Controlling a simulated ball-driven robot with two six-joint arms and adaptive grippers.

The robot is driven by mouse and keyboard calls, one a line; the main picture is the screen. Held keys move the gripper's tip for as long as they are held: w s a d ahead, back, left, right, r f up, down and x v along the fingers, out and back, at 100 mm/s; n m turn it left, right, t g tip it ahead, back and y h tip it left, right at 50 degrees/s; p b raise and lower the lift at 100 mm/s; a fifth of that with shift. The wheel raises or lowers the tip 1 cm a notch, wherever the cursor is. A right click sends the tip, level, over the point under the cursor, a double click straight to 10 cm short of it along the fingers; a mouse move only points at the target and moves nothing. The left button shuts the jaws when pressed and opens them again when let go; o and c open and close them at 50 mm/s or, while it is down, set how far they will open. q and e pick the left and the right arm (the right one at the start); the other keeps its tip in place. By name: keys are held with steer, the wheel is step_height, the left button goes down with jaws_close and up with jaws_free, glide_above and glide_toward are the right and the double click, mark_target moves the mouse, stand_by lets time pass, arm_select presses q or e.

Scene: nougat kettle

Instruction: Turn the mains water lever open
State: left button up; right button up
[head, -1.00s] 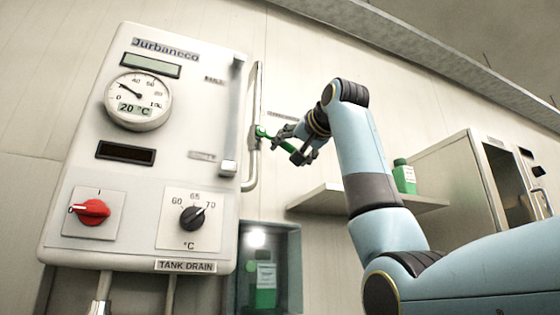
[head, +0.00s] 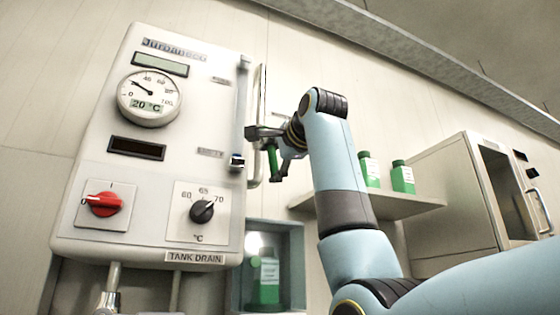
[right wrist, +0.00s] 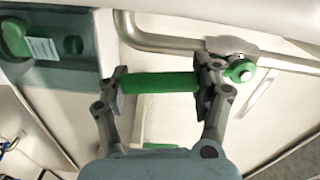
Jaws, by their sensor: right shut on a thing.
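The green lever (head: 272,160) is on the pale pipe right of the control panel. In the head view it points steeply down, partly hidden by my right gripper (head: 267,155). In the right wrist view the lever (right wrist: 160,82) spans between the two fingers of my right gripper (right wrist: 163,85), which is shut on it. A round green hub (right wrist: 240,70) shows on the pipe fitting (right wrist: 232,48), just beyond the right finger. My left gripper is in neither view.
The control panel (head: 165,70) is left of my gripper, with a dial at 20 °C, a red switch (head: 104,204) and a black knob (head: 202,211). Green bottles (head: 403,178) stand on a shelf (head: 400,207) to the right. A niche (head: 296,270) below holds another bottle.

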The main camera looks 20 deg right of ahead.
steer(key=shift+a+f+m, duration=0.15)
steer(key=shift+a+m, duration=0.65)
steer(key=shift+m, duration=0.3)
steer(key=o, duration=1.7)
steer(key=shift+d+r, duration=0.1)
steer(key=shift+r, duration=0.15)
steer(key=shift+s, duration=0.15)
steer(key=s, duration=1.1)
steer(key=shift+s+d+f, duration=0.2)
steer(key=shift+s+f, duration=0.1)
